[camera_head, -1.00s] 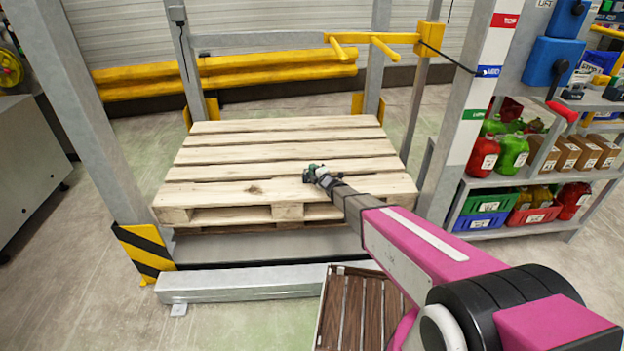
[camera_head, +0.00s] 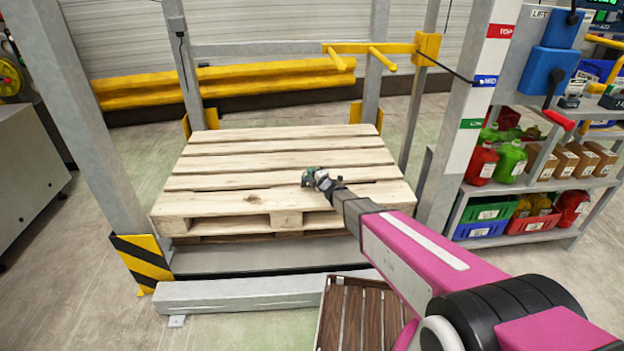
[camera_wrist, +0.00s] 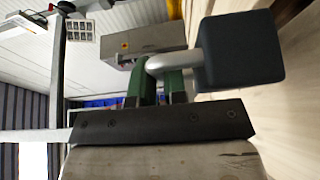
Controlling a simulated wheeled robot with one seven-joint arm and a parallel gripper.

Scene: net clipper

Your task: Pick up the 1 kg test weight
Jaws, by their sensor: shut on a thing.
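The test weight shows in the wrist view as a dark, blocky body (camera_wrist: 240,50) with a thick light-grey handle (camera_wrist: 172,62). My gripper (camera_wrist: 158,82) has two green fingers closed on that handle, and the dark body sticks out to the right of them. In the head view my gripper (camera_head: 316,179) is small, over the middle of the wooden pallet (camera_head: 225,203). The weight is too small to make out clearly there. I cannot tell whether it touches the boards.
The pallet lies in a lift frame with grey posts (camera_head: 95,120) and a striped yellow-black foot (camera_head: 140,257). A yellow bar with prongs (camera_head: 385,48) stands behind right. Shelves with jugs and boxes (camera_head: 540,185) are at right. A slatted brown crate (camera_head: 362,310) sits in front.

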